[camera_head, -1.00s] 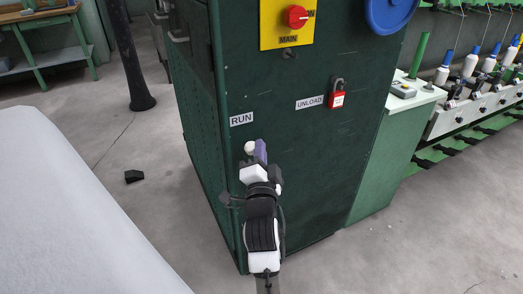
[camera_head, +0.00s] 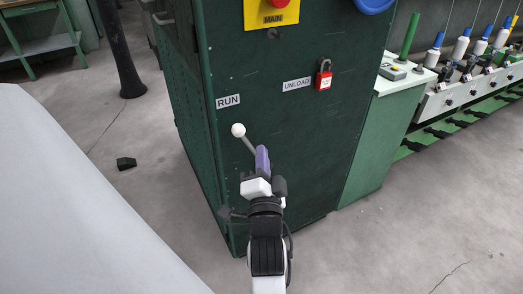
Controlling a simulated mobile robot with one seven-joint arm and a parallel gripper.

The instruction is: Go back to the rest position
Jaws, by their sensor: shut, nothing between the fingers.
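My arm reaches up from the bottom centre toward the green cabinet. My gripper (camera_head: 262,158), with a purple part at its end, is in front of the cabinet's front face and appears shut and empty. A lever with a white ball knob (camera_head: 238,130) sticks out from the cabinet just up and left of my gripper, below the RUN label (camera_head: 228,101). The knob is apart from the gripper in the picture. The lower end of the lever's rod is hidden behind my gripper.
The green cabinet (camera_head: 300,150) carries a red padlock (camera_head: 324,78) and a yellow panel with a red knob (camera_head: 271,14). A machine with bobbins (camera_head: 462,43) stands at right. A pale surface (camera_head: 70,210) fills the lower left. A black block (camera_head: 126,163) lies on the floor.

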